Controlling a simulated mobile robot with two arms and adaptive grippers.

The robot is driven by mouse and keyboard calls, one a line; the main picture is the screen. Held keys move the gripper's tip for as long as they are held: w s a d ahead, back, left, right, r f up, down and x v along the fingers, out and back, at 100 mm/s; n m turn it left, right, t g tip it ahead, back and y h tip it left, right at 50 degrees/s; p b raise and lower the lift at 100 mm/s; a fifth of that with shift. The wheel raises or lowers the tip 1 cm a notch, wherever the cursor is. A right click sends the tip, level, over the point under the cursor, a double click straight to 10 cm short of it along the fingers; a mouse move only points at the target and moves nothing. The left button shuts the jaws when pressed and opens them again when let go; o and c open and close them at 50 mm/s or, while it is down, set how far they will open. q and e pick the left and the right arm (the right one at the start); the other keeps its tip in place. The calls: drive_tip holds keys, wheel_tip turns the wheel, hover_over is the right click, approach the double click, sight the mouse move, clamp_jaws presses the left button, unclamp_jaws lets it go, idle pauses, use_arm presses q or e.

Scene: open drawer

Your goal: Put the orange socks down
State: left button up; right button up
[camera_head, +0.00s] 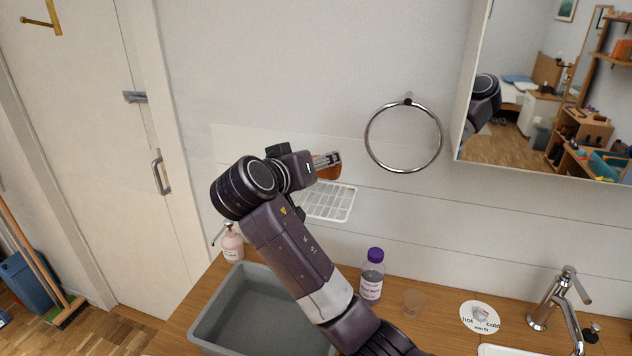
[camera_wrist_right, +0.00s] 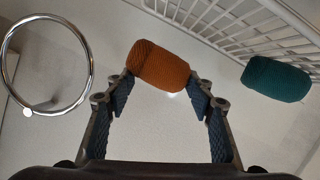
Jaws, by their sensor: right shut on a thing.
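The orange socks (camera_wrist_right: 159,66) are a rolled, ribbed bundle held between the fingertips of my right gripper (camera_wrist_right: 162,80) in the right wrist view. In the head view my right gripper (camera_head: 330,159) is up near the wall, and a small part of the orange socks (camera_head: 328,173) shows just below its fingers. The rest is hidden by the gripper. The socks are in the air, above the white wire rack (camera_head: 330,203) in the head view. My left gripper is not in view.
A teal rolled bundle (camera_wrist_right: 275,79) lies by the white wire rack (camera_wrist_right: 235,32). A metal towel ring (camera_head: 404,137) hangs on the wall to the right. Below are a grey bin (camera_head: 208,321), a pink bottle (camera_head: 233,243), a purple-capped bottle (camera_head: 372,275) and a glass (camera_head: 413,303).

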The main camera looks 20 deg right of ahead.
sight(316, 201)
drive_tip(key=shift+s+f, duration=0.2)
drive_tip(key=shift+f, duration=1)
wheel_tip(316, 201, down, 3)
drive_tip(key=shift+w+f+p, duration=0.1)
drive_tip(key=shift+f+p, duration=0.05)
drive_tip(key=shift+p, duration=0.45)
drive_tip(key=shift+f, duration=0.1)
drive_tip(key=o, duration=0.7)
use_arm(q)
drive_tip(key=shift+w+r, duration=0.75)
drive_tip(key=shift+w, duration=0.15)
use_arm(e)
drive_tip(key=shift+o, duration=1)
drive_tip(key=shift+s+a, duration=0.15)
drive_tip(key=shift+s, duration=0.05)
use_arm(q)
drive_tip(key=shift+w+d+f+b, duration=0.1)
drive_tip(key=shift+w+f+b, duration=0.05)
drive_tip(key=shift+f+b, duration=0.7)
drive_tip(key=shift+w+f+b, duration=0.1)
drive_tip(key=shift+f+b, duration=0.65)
drive_tip(key=shift+b, duration=0.05)
use_arm(e)
drive_tip(key=v, duration=1.1)
drive_tip(key=shift+s, duration=0.25)
